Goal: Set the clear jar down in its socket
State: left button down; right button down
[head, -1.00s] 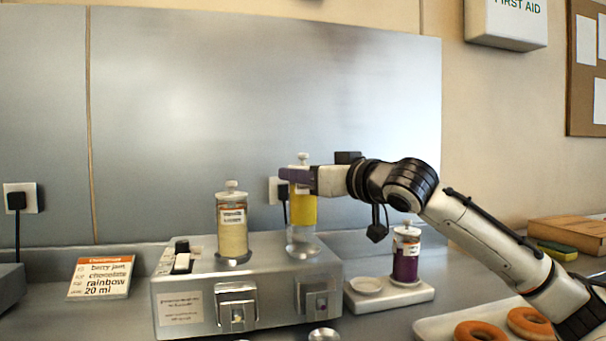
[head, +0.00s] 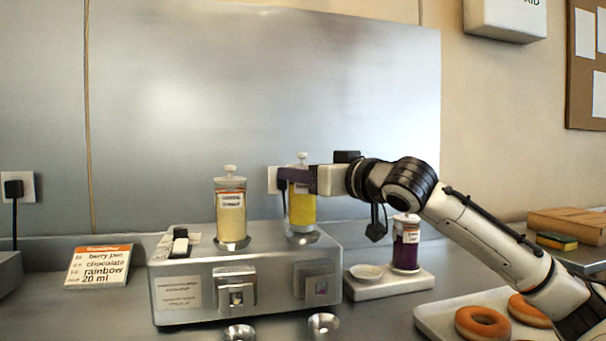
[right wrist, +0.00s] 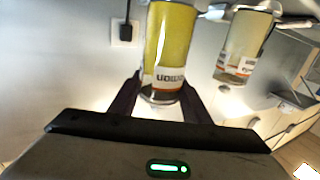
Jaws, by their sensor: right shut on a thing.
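The clear jar (head: 302,211) holds yellow filling and has a white knobbed lid. It is upright over the right-hand socket (head: 303,238) on top of the metal dispenser. Its base meets the socket ring in the head view; I cannot tell if it bears its weight there. My right gripper (head: 296,176) is shut around the jar's upper part from the right. In the right wrist view the jar (right wrist: 168,50) appears inverted between the two dark fingers (right wrist: 160,97), its label partly visible. My left gripper is not in view.
A pale-yellow jar (head: 231,206) stands in the left socket of the dispenser (head: 200,285). A purple jar (head: 406,247) stands on a white stand (head: 395,287) at right. A doughnut tray (head: 435,322) lies front right, an order card (head: 98,266) at left.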

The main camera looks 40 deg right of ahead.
jog(key=shift+s+r, duration=0.15)
